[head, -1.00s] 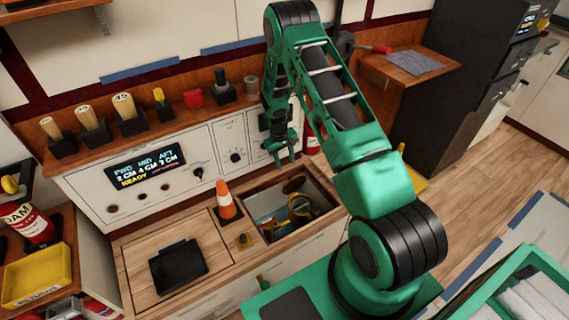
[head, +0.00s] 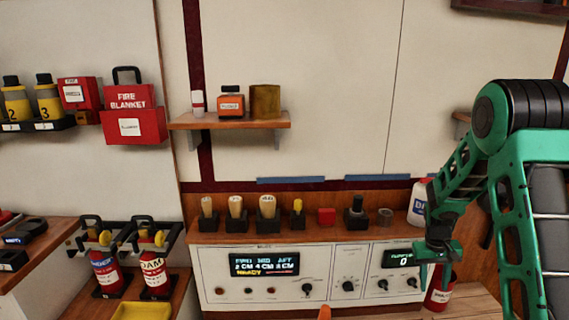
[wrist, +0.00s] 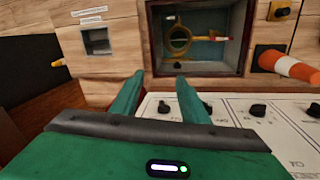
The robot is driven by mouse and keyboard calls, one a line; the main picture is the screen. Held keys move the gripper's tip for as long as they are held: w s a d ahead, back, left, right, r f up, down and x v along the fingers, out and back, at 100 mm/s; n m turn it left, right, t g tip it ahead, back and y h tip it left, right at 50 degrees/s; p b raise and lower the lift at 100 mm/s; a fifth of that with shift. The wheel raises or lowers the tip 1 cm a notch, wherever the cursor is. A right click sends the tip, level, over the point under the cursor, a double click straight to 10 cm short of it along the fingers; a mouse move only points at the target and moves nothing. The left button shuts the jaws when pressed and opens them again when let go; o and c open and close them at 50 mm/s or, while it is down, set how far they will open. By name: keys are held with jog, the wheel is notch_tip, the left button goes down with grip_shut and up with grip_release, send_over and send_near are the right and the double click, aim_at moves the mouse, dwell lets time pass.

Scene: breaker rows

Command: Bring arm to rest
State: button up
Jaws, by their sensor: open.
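My green arm (head: 525,190) stands at the right of the head view, bent at the elbow and hanging down. My gripper (head: 436,272) hangs in front of the right part of the control panel. In the wrist view its two green fingers (wrist: 154,95) are apart with nothing between them. Past the fingertips, the wrist view shows an open square bin (wrist: 238,62) holding a yellow ring-shaped item (wrist: 180,40).
The control panel (head: 270,275) has knobs and lit displays close behind the gripper.

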jog(key=s+r+m, duration=0.1)
jog(key=s+r, duration=0.8)
jog(key=r, duration=0.2)
jog(key=s+a+r+m, duration=0.1)
jog(key=s+a+r, duration=0.1)
jog(key=s, duration=0.7)
jog(key=s+a+r+m+y, duration=0.1)
jog(key=s+r, duration=0.3)
jog(key=s, duration=0.5)
jog(key=s+a+r+m+y, duration=0.1)
jog(key=s+r, duration=0.3)
jog(key=s, duration=0.5)
jog(key=shift+a, duration=0.9)
jog(key=shift+w, duration=0.1)
jog(key=shift+w+f, duration=0.2)
jog(key=shift+w, duration=0.3)
